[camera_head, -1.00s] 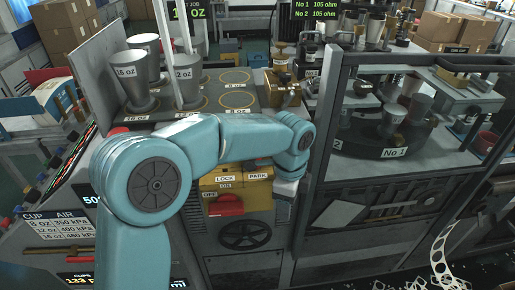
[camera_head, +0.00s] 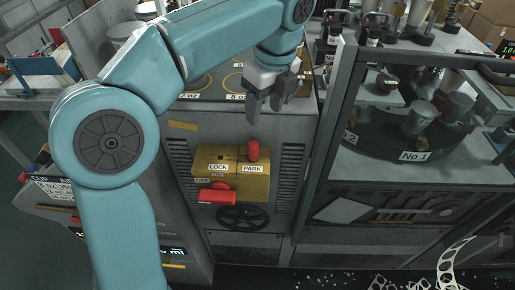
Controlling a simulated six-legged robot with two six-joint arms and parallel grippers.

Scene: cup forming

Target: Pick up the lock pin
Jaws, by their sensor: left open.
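The lock pin appears to be the small upright red knob (camera_head: 253,151) at the PARK label of the yellow box (camera_head: 232,180) on the machine's front. The LOCK label is beside it on the left. My left gripper (camera_head: 265,112) points down above the red knob, apart from it. Its two grey fingers are open with nothing between them. My right gripper is not in view.
A red lever handle (camera_head: 217,196) sticks out at the box's ON/OFF labels. A black handwheel (camera_head: 243,217) is below it. A grey frame post (camera_head: 327,150) of the glazed enclosure stands to the right.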

